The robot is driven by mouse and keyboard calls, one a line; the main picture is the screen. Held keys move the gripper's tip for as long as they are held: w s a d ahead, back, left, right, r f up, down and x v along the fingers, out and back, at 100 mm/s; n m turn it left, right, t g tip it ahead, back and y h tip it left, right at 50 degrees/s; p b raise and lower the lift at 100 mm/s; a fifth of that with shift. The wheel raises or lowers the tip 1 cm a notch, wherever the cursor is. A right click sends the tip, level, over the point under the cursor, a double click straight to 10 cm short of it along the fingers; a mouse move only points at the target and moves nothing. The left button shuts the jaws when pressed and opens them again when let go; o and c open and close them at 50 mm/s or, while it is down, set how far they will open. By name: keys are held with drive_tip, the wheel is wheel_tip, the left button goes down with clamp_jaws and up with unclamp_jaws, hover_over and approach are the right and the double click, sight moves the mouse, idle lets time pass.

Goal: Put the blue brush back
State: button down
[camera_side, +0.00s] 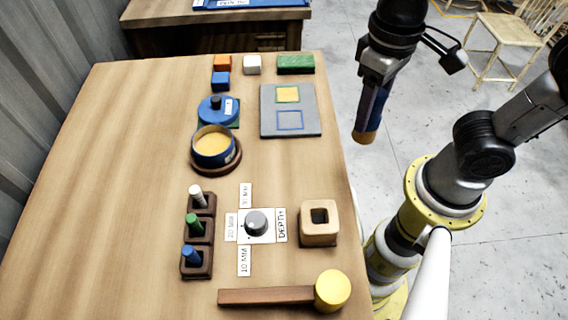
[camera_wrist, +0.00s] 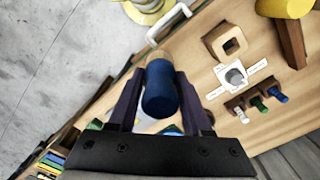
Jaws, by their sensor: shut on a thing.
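My gripper (camera_side: 374,92) is shut on the blue brush, in the air to the right of the table's right edge in the side view. The blue brush (camera_side: 366,122) hangs roughly upright with its tan end down. In the wrist view the blue brush (camera_wrist: 160,92) sits between the two dark fingers of my gripper (camera_wrist: 157,80), tan end pointing away. A light wooden block with a dark square hole (camera_side: 319,236) stands near the table's right edge. This block (camera_wrist: 222,43) also shows in the wrist view, with its hole empty.
A grey dial (camera_side: 256,222) with depth labels sits left of the block. A rack (camera_side: 197,234) holds white, green and blue pegs. A yellow-headed mallet (camera_side: 332,291) lies in front. A yellow-filled pot (camera_side: 213,146), a blue lid (camera_side: 217,109) and a grey board (camera_side: 290,110) are farther back.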

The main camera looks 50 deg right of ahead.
drive_tip(key=shift+w+a, duration=0.1)
drive_tip(key=shift+a, duration=0.2)
drive_tip(key=shift+w+a+f, duration=1.15)
drive_tip(key=shift+w+f, duration=0.8)
drive_tip(key=shift+f, duration=0.2)
drive_tip(key=shift+w+a+f, duration=1.2)
drive_tip(key=shift+w+f, duration=0.75)
drive_tip(key=shift+f, duration=0.15)
drive_tip(key=shift+w+a+f, duration=1.15)
drive_tip(key=shift+w+f, duration=0.8)
drive_tip(key=shift+f, duration=0.2)
drive_tip(key=shift+f, duration=0.1)
drive_tip(key=shift+c, duration=1.7)
unclamp_jaws()
